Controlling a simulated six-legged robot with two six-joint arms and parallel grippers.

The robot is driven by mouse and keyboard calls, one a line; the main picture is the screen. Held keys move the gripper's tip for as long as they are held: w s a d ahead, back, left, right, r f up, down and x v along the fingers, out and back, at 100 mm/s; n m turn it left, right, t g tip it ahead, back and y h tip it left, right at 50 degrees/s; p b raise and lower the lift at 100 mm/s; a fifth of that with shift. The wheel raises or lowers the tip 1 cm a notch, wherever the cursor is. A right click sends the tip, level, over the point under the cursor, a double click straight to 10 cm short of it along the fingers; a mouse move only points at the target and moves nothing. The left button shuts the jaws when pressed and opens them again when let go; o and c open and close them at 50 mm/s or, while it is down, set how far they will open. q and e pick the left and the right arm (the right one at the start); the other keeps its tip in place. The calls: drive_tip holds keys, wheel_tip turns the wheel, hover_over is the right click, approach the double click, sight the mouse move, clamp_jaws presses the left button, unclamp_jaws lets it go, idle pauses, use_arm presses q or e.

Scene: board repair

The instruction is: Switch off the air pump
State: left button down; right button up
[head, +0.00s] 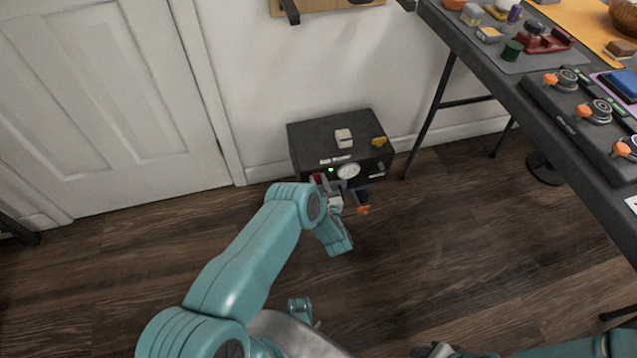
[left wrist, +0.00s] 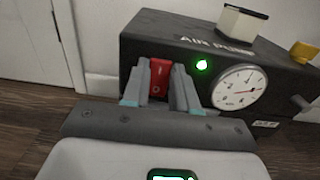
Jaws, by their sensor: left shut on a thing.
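The air pump (head: 309,136) is a dark box on the floor against the wall. In the left wrist view the air pump (left wrist: 150,30) shows its label, a lit green lamp (left wrist: 203,64) and a round white gauge (left wrist: 238,86). A red rocker switch (left wrist: 160,74) sits on its front, left of the lamp. My left gripper (head: 326,188) is at the pump's front. In the left wrist view its fingers (left wrist: 161,88) are shut around the red switch, one on each side. Part of my right gripper (head: 438,350) shows at the bottom edge; its jaws are unclear.
A dark workbench (head: 480,55) with tools stands at the right. A white door (head: 105,100) is at the left. The wooden floor (head: 430,240) in front is clear.

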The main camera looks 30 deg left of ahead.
use_arm(q)
drive_tip(key=f+y+b, duration=0.1)
drive_tip(key=b, duration=0.4)
drive_tip(key=shift+f+t, duration=0.35)
drive_tip(key=shift+t, duration=0.05)
drive_tip(key=y+b, duration=0.1)
drive_tip(key=b, duration=0.2)
drive_tip(key=shift+s+d+r+t, duration=0.1)
drive_tip(key=shift+t, duration=0.3)
drive_tip(key=shift+r+y+b, duration=0.2)
drive_tip(key=shift+y+b, duration=0.2)
drive_tip(key=shift+t, duration=0.3)
use_arm(e)
drive_tip(key=w+d+f+t, duration=0.1)
drive_tip(key=w+f, duration=0.3)
drive_tip(key=f, duration=0.4)
drive_tip(key=shift+w+d+f+t, duration=0.25)
drive_tip(key=shift+w+f+t, duration=0.1)
drive_tip(key=shift+w+t, duration=0.05)
drive_tip(key=shift+h, duration=0.3)
use_arm(q)
drive_tip(key=c, duration=0.9)
unclamp_jaws()
